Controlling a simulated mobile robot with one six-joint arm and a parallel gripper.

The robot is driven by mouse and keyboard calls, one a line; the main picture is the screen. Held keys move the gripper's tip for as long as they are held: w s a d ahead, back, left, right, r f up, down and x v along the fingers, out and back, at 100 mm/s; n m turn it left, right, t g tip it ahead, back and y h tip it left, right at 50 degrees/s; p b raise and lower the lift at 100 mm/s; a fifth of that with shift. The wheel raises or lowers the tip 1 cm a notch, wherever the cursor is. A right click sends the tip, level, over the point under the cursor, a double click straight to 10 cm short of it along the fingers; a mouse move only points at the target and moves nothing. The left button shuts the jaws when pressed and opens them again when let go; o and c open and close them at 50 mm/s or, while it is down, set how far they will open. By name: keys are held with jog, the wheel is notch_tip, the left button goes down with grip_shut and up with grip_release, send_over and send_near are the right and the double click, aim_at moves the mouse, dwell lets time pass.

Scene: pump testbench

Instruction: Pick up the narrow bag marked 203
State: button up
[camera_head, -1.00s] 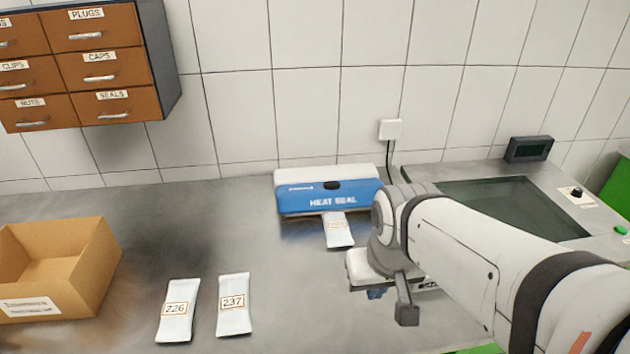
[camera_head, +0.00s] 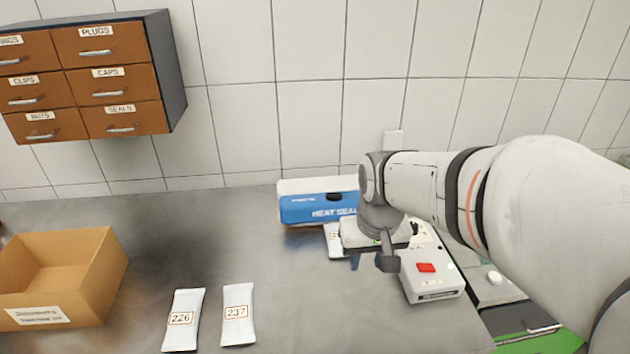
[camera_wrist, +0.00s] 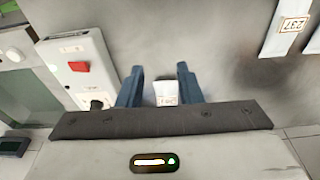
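A white bag (camera_head: 334,244) lies on the bench at the front of the blue and white heat sealer (camera_head: 310,207). My gripper covers part of it, and its number cannot be read in full. My gripper (camera_wrist: 159,84) is open, with two blue fingers apart. In the wrist view the white bag (camera_wrist: 166,92) shows in the gap between the fingers; I cannot tell whether it is between them or below them. Two other white bags, marked 226 (camera_head: 183,337) and 237 (camera_head: 238,328), lie apart at the front of the bench.
A white box with a red button (camera_head: 431,283) stands right of my gripper. An open cardboard box (camera_head: 95,295) stands at the left. A drawer cabinet (camera_head: 125,85) hangs on the tiled wall (camera_head: 240,120). The bench middle is clear.

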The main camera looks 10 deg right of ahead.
aim_at(335, 248)
jog(key=o, duration=0.6)
jog(key=w+g+p, duration=0.1)
jog(key=w+p, duration=0.3)
jog(key=w, duration=0.8)
jog(key=shift+w+p, duration=0.35)
jog(key=shift+w, duration=0.05)
jog(key=o, duration=0.3)
jog(key=w, duration=0.1)
jog(key=w+f+p, duration=0.1)
jog(key=w, duration=0.1)
jog(key=w+f+p, duration=0.1)
jog(key=w, duration=0.1)
jog(key=shift+w+d+f, duration=0.15)
jog(key=shift+f, duration=0.05)
jog(key=shift+o, duration=1.2)
jog(key=shift+g, duration=0.5)
jog(key=w+f+p, duration=0.2)
jog(key=w+f, duration=0.3)
jog(key=shift+w+p, duration=0.1)
jog(key=shift+p, duration=0.25)
jog(key=shift+w+d+f, duration=0.1)
jog(key=shift+f, duration=0.1)
jog(key=f+p, duration=0.1)
jog(key=f, duration=0.1)
jog(key=f+p, duration=0.1)
jog(key=f, duration=0.1)
jog(key=s+a+f+p, duration=0.1)
jog(key=f, duration=0.2)
jog(key=shift+f, duration=0.35)
